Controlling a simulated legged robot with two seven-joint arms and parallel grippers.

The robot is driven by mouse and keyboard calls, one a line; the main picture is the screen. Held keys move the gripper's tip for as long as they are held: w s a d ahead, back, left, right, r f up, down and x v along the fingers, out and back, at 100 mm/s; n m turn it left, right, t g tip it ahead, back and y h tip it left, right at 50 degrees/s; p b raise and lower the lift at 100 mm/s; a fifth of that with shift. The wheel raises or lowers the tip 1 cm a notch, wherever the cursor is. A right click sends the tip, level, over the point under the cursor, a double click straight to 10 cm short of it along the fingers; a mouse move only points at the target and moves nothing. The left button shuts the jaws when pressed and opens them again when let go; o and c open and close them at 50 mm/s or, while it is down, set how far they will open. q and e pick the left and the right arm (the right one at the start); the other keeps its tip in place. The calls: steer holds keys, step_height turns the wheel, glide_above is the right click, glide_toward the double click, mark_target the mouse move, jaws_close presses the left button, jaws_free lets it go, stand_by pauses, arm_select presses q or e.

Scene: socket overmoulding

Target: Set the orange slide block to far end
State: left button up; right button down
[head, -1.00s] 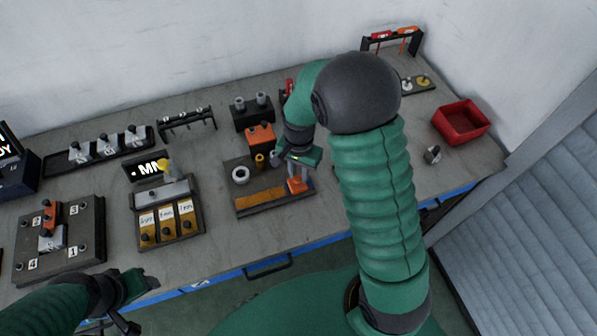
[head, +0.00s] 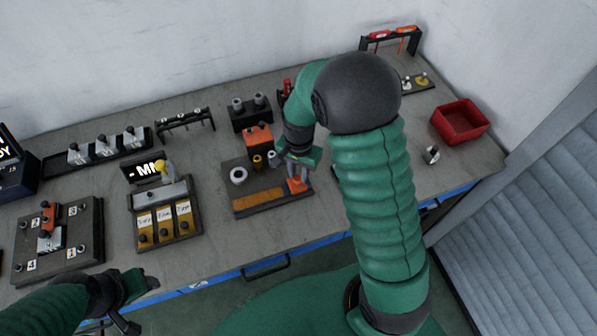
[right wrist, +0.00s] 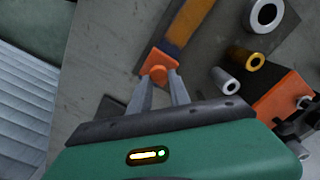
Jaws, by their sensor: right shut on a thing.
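The orange slide block (head: 297,185) sits at the right end of a yellow-orange strip (head: 262,199) on a dark base plate (head: 240,211). My right gripper (head: 297,175) reaches down over it. In the right wrist view the two grey fingers of the gripper (right wrist: 160,79) are on either side of the round knob on the block (right wrist: 152,62), shut on it. The strip (right wrist: 187,25) runs away from the block towards the top of that view. My left gripper (head: 138,292) is at the lower left, off the table's front edge; its fingers do not show clearly.
A white ring (head: 239,175), a brass sleeve (head: 257,162) and a grey sleeve (head: 272,158) stand behind the strip. An orange block (head: 258,135) is behind them. A red bin (head: 460,121) is at the right. My right forearm hides part of the table.

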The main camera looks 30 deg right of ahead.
steer(key=shift+s+a, duration=0.15)
steer(key=shift+s, duration=0.2)
